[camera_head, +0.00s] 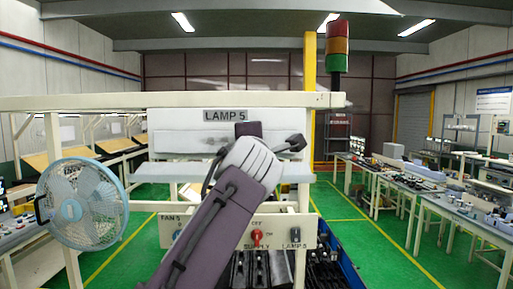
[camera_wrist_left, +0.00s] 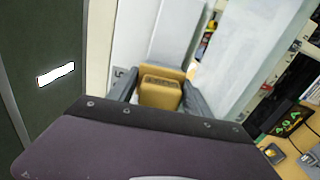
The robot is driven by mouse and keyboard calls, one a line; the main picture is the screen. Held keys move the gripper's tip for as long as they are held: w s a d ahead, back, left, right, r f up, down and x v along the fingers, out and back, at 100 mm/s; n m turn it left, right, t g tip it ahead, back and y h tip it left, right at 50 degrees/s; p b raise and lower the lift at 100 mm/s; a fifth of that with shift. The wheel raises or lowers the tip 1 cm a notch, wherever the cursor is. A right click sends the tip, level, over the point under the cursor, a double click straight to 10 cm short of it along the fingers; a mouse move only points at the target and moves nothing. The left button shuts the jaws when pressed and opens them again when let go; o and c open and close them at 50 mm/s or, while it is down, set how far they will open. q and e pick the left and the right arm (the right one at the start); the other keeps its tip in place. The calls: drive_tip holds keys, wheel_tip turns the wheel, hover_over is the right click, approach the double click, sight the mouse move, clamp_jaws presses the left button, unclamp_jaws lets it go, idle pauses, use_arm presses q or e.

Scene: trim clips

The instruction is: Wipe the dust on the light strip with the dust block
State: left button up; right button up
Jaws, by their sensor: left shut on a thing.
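My left gripper (camera_wrist_left: 160,88) is shut on a tan dust block (camera_wrist_left: 160,92), which sits between its two dark fingers in the left wrist view. In the head view my left arm reaches up from the bottom, and its wrist covers the middle of the white light strip (camera_head: 175,142) under the LAMP 5 label (camera_head: 225,115). Grey smudges show along the strip's lower edge. The block and fingertips are hidden behind the wrist there. A pale panel lies beyond the block in the wrist view; I cannot tell whether they touch. My right gripper is not in view.
A blue fan (camera_head: 82,203) stands at the left of the frame. A switch panel with a red SUPPLY switch (camera_head: 256,238) is below the strip. A stack light (camera_head: 337,46) rises at the upper right. Workbenches line the right side; green floor lies between.

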sight(197, 142)
use_arm(q)
drive_tip(key=shift+a+b, duration=0.5)
drive_tip(key=shift+a, duration=0.5)
drive_tip(key=shift+w+a, duration=0.1)
drive_tip(key=shift+a, duration=0.55)
drive_tip(key=shift+a+b, duration=0.4)
drive_tip(key=shift+a, duration=1.3)
drive_tip(key=shift+a+b, duration=0.3)
drive_tip(key=shift+a, duration=0.4)
drive_tip(key=shift+w+a, duration=0.15)
drive_tip(key=shift+a, duration=2.45)
